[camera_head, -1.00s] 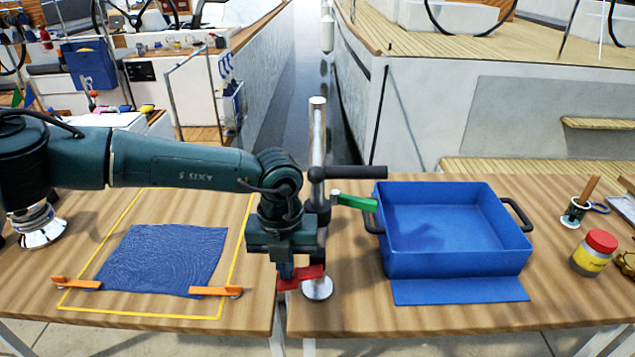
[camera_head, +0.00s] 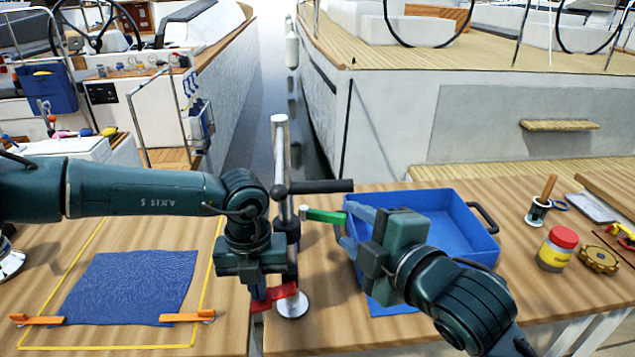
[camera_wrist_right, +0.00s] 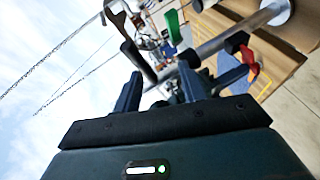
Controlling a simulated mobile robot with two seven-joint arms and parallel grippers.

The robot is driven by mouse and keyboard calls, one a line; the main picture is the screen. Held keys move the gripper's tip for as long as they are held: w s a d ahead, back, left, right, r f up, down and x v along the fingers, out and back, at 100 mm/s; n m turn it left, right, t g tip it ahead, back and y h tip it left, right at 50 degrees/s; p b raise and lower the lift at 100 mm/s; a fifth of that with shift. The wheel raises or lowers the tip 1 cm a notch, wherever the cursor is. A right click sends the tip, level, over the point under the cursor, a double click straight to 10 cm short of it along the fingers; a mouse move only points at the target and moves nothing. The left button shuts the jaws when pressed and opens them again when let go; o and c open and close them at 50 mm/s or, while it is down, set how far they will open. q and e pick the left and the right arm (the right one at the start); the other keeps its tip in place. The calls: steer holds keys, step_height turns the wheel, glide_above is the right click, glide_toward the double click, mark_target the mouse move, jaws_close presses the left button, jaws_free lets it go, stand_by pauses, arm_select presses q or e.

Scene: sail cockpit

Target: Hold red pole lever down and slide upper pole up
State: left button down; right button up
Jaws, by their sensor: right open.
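A grey metal pole (camera_head: 280,145) stands upright at the gap between the two tables, on a round foot (camera_head: 292,306). It carries a black side handle (camera_head: 322,186), a green lever (camera_head: 325,215) and, low down, a red lever (camera_head: 285,291). My left gripper (camera_head: 265,297) points down at the red lever; its fingers are largely hidden, so their opening is unclear. My right gripper (camera_head: 352,229) is open and empty, its fingers pointing left close to the green lever's free end. The right wrist view shows its spread fingers (camera_wrist_right: 182,85) and the green lever (camera_wrist_right: 173,27) beyond them.
A blue bin (camera_head: 455,215) stands behind my right gripper. A blue cloth (camera_head: 125,287) with orange clips lies on the left table. A red-lidded jar (camera_head: 557,249) and a brush (camera_head: 541,205) stand at right. The right table's front right is clear.

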steer(key=w+a+r+n, duration=0.1)
steer(key=w+a, duration=0.3)
steer(key=w, duration=0.6)
steer(key=shift+w+a+r+n+t, duration=0.2)
steer(key=shift+a+r+n+t, duration=0.15)
steer(key=shift+n, duration=0.35)
steer(key=shift+c, duration=0.4)
jaws_close()
